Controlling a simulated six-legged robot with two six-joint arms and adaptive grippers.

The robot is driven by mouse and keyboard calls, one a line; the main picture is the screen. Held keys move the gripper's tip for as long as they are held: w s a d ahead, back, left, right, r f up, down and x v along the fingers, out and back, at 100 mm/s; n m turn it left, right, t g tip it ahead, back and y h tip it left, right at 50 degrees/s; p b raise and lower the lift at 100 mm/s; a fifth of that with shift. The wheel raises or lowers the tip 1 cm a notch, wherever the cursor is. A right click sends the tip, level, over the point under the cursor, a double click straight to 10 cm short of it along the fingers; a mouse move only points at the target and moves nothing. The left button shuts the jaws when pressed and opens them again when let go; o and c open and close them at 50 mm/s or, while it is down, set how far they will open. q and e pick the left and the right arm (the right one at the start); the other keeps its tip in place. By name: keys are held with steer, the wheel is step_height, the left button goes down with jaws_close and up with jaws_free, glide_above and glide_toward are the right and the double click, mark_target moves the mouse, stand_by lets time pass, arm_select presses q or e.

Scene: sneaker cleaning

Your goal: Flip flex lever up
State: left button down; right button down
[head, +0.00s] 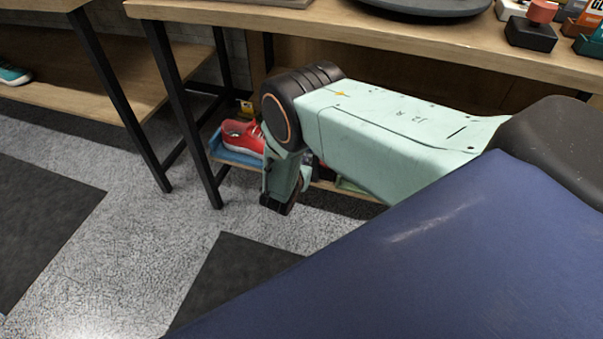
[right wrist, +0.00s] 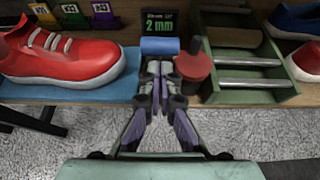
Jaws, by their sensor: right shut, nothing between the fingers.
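My right gripper (head: 277,207) hangs down in front of the low shelf under the bench in the head view. In the right wrist view its fingers (right wrist: 161,72) are together and empty. Their tips are just in front of a blue cylinder-shaped piece (right wrist: 160,46) below a dark box marked "2 mm" (right wrist: 160,24). A red round-topped piece (right wrist: 194,66) stands just right of the fingertips. I cannot tell which part is the flex lever, or whether the fingers touch the blue piece. My left gripper is not in view.
A red sneaker (right wrist: 62,58) lies on a blue tray (right wrist: 70,93) to the left. A green frame with metal rods (right wrist: 247,75) is to the right. Black table legs (head: 180,100) stand near my arm. The grey floor (head: 120,240) is clear.

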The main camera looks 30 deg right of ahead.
steer(key=shift+w+d+r, duration=0.15)
steer(key=shift+w+d, duration=0.1)
steer(key=shift+d, duration=0.05)
steer(key=shift+r, duration=0.1)
steer(key=shift+w+d+r+g+y+p, duration=0.15)
steer(key=shift+d+r+g+y+p, duration=0.15)
steer(key=shift+y+p, duration=0.25)
